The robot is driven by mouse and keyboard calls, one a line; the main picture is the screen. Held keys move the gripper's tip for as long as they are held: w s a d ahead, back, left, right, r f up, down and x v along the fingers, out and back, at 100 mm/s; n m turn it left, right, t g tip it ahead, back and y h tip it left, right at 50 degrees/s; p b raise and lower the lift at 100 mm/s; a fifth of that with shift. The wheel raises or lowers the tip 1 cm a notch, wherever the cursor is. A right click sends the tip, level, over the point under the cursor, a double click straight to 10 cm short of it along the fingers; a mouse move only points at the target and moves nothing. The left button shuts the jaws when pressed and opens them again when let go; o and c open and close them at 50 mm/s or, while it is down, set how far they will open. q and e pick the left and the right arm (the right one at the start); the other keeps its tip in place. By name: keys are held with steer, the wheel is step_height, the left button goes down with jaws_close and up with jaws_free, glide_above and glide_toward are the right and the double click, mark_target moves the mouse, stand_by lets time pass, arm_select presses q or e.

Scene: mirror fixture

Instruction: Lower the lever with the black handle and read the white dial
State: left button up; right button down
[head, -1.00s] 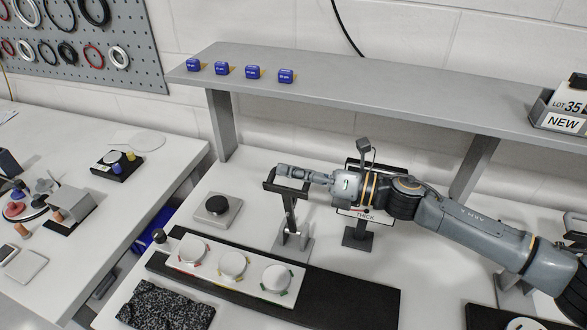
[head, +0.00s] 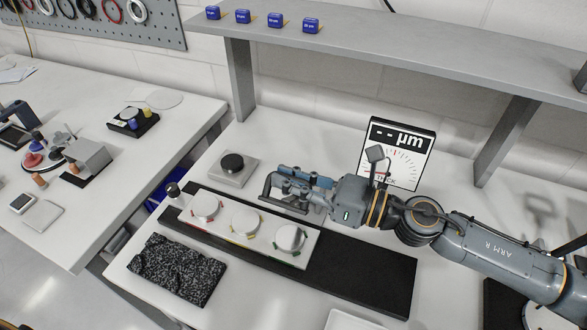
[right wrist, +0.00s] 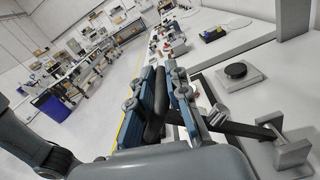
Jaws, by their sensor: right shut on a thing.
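My right gripper (head: 288,187) is shut on the black handle (head: 267,188) of the lever, above the back edge of the white plate. In the right wrist view the dark handle (right wrist: 153,113) lies between the blue-grey fingers (right wrist: 168,92). The lever's dark arm (right wrist: 245,129) runs almost flat from the handle to a grey bracket (right wrist: 291,152). The white dial (head: 405,160) stands upright behind my right wrist. Its header shows two dashes and "µm"; a red needle points near the top. My wrist covers part of its lower face. My left gripper is out of view.
A white plate with three round white discs (head: 245,222) lies on a black base (head: 370,272). A grey block with a black disc (head: 233,163) stands behind. A shelf (head: 440,55) with blue boxes spans the back.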

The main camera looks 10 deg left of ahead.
steer(key=shift+f, duration=0.15)
steer(key=c, duration=1.4)
jaws_free()
steer(key=shift+o, duration=0.2)
steer(key=shift+d, duration=0.1)
steer(key=v, duration=1.2)
